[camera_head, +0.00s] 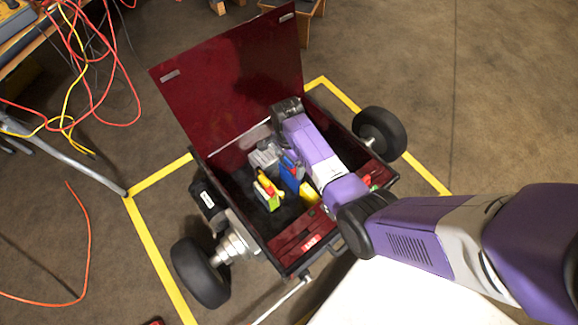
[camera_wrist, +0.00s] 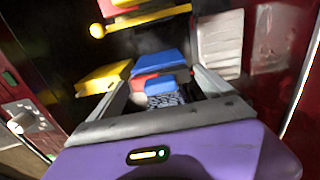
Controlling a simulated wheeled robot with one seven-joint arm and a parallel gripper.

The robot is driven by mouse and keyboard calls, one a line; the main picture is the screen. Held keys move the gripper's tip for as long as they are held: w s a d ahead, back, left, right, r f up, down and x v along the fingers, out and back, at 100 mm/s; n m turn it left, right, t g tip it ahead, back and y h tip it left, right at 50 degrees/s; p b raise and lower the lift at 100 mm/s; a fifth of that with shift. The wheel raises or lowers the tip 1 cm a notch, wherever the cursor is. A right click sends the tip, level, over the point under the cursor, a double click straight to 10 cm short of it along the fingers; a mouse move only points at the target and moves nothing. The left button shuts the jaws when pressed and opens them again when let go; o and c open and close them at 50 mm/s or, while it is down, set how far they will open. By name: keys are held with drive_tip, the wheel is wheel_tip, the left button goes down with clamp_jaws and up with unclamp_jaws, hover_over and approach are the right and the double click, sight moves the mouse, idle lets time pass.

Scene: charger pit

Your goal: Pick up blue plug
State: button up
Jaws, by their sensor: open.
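The blue plug (camera_head: 290,175) sits in the dark red box, beside my purple forearm in the head view. In the wrist view, blue parts (camera_wrist: 153,63) show beyond and between my gripper fingers, with red and pale patches among them; I cannot tell whether they are all one piece. My gripper (camera_wrist: 161,77) is open, one grey finger on each side of the nearer blue part. Contact is not clear.
The red box (camera_head: 290,245) has wheels and a raised lid (camera_head: 232,85). A yellow block (camera_head: 310,192), a yellow, red and green piece (camera_head: 267,192) and a pale ribbed block (camera_head: 264,156) surround the plug. The box walls are close around my arm.

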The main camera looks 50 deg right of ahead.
drive_tip(key=shift+f, duration=0.35)
drive_tip(key=c, duration=1.2)
drive_tip(key=shift+o, duration=0.2)
drive_tip(key=shift+r, duration=0.15)
wheel_tip(320, 180, up, 20)
drive_tip(key=p, duration=0.8)
drive_tip(key=shift+f+b, duration=3.1)
drive_tip(key=shift+f, duration=3.9)
drive_tip(key=shift+d, duration=0.1)
